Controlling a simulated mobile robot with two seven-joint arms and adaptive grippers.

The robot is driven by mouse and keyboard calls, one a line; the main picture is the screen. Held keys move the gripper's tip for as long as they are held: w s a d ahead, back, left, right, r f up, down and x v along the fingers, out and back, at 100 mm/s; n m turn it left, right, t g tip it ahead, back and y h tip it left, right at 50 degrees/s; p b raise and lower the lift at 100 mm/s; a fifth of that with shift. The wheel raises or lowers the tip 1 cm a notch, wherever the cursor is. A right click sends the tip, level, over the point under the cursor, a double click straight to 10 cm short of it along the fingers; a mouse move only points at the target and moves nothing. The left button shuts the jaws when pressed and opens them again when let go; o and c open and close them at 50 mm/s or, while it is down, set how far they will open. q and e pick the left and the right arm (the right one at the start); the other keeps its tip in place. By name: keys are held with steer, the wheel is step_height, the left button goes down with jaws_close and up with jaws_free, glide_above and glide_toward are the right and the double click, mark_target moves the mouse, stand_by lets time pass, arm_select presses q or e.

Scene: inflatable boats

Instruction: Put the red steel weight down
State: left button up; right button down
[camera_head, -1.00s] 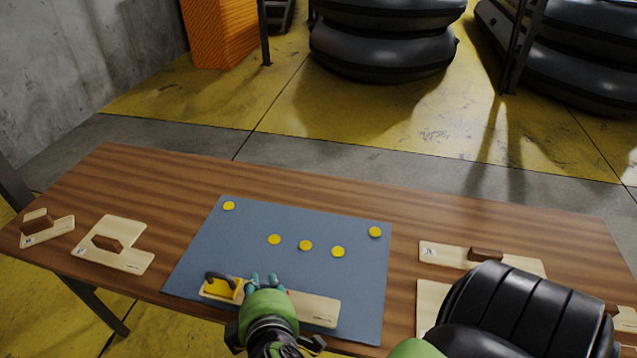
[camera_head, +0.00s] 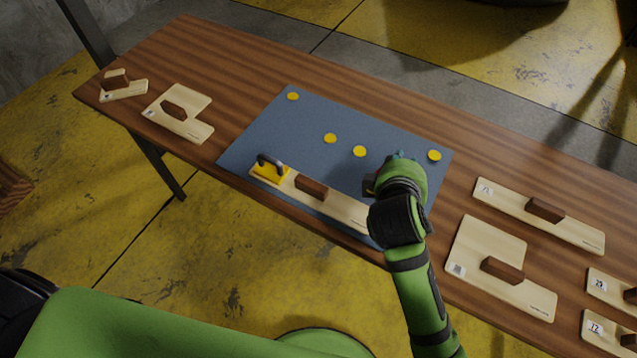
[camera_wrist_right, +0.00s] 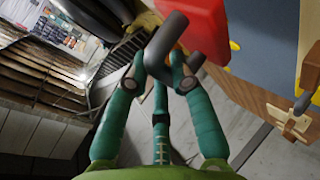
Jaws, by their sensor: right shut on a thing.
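The red steel weight (camera_wrist_right: 190,28) shows at the top of the right wrist view, with a dark bar handle (camera_wrist_right: 164,45). My right gripper's teal fingers (camera_wrist_right: 165,72) are closed around that handle. In the head view my right gripper (camera_head: 397,160) is over the right part of the blue mat (camera_head: 300,120) and hides the red weight. In the wrist view I cannot tell whether the weight touches the mat. A yellow weight (camera_head: 268,171) with a dark handle sits at the left end of a pale wooden board (camera_head: 342,208) on the mat. My left gripper is out of view.
Yellow discs (camera_head: 359,151) lie on the mat. Pale boards with brown blocks stand left (camera_head: 188,127) and right (camera_head: 475,240) of it on the wooden table (camera_head: 220,55). The table's near edge runs just below the mat. The mat's middle is free.

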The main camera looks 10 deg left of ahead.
steer(key=w+a+n+y, duration=0.3)
steer(key=w+a, duration=0.5)
steer(key=p, duration=0.2)
glide_above(355, 214)
step_height(355, 214, down, 6)
steer(key=shift+w+f, duration=0.15)
steer(key=shift+f, duration=1.9)
steer(key=c, duration=1.1)
jaws_free()
steer(key=shift+f, duration=0.15)
steer(key=v, duration=1.2)
steer(key=shift+d+b, duration=0.2)
steer(key=shift+b, duration=0.2)
steer(key=shift+f, duration=0.1)
